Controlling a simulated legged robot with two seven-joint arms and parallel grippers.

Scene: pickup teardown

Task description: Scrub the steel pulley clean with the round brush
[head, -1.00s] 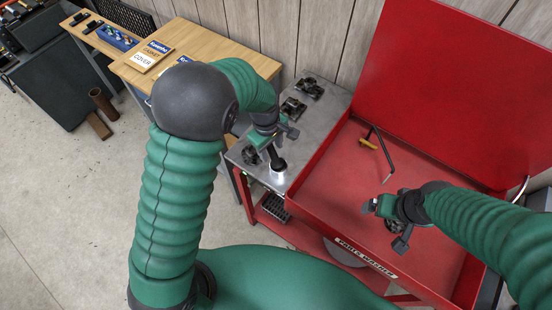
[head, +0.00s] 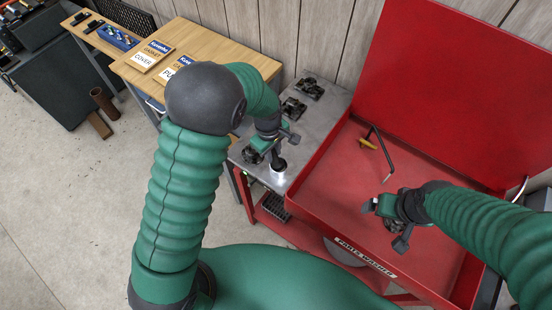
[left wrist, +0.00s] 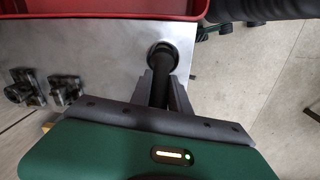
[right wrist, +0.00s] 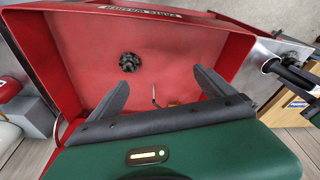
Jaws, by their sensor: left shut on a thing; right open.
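My left gripper (head: 268,146) is shut on a dark brush-like tool (left wrist: 163,75), held over the steel top left of the red basin. The piece and tool also show at the right of the right wrist view (right wrist: 270,66). My right gripper (head: 374,206) is open and empty above the basin.
The red parts washer (head: 330,185) has a raised lid (head: 460,85) and a black spout with a yellow-brown part (head: 368,143). Dark metal parts (head: 293,107) sit on the steel top (head: 322,118). A wooden bench (head: 205,45) with label cards stands behind left.

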